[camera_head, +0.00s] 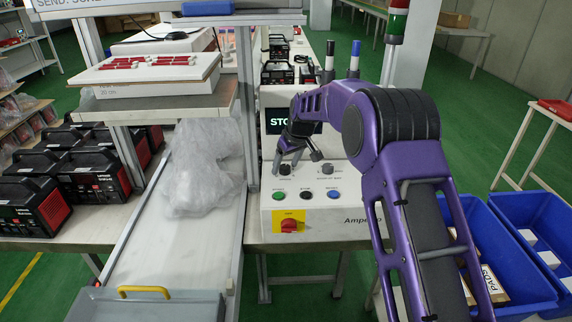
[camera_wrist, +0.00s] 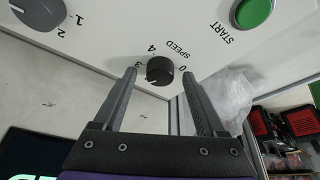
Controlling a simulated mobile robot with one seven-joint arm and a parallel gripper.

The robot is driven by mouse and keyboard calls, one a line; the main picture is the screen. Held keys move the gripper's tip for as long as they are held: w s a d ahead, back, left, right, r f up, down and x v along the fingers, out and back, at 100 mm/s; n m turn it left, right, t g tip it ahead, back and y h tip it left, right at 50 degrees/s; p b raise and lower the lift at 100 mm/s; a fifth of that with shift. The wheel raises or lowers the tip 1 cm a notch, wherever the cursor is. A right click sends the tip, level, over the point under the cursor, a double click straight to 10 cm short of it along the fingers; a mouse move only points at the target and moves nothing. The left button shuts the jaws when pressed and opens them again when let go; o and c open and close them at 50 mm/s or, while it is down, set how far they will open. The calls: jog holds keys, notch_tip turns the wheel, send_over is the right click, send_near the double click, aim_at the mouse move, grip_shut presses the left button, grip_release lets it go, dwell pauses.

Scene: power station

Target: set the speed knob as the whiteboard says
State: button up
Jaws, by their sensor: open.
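The speed knob (camera_wrist: 160,70) is small, round and black, with a pale pointer mark at its lower left in the wrist view. The word SPEED and the digits 0, 3 and 4 show around it; I cannot tell exactly which digit it points at. My gripper (camera_wrist: 159,72) is open, its fingertips on either side of the knob, with gaps visible. In the head view my gripper (camera_head: 288,160) reaches down to the control box (camera_head: 350,222), with the knob (camera_head: 285,170) between its fingers. A board (camera_head: 50,5) at the top left shows only cut-off text, "SEND:".
A larger grey knob (camera_wrist: 38,12) and a green START button (camera_wrist: 253,12) flank the speed knob. Behind is a dark screen (camera_head: 278,112). A plastic bag (camera_head: 203,170) lies to the left.

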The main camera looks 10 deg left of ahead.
grip_shut()
dwell(0.3)
jog(key=shift+m, duration=0.3)
jog(key=m+h, duration=0.1)
jog(key=m, duration=0.2)
jog(key=shift+s+a+t, duration=0.1)
jog(key=shift+t, duration=0.3)
jog(key=shift+m+h+p, duration=0.45)
jog(key=shift+m+h, duration=0.05)
jog(key=shift+m, duration=0.8)
jog(key=shift+t, duration=0.3)
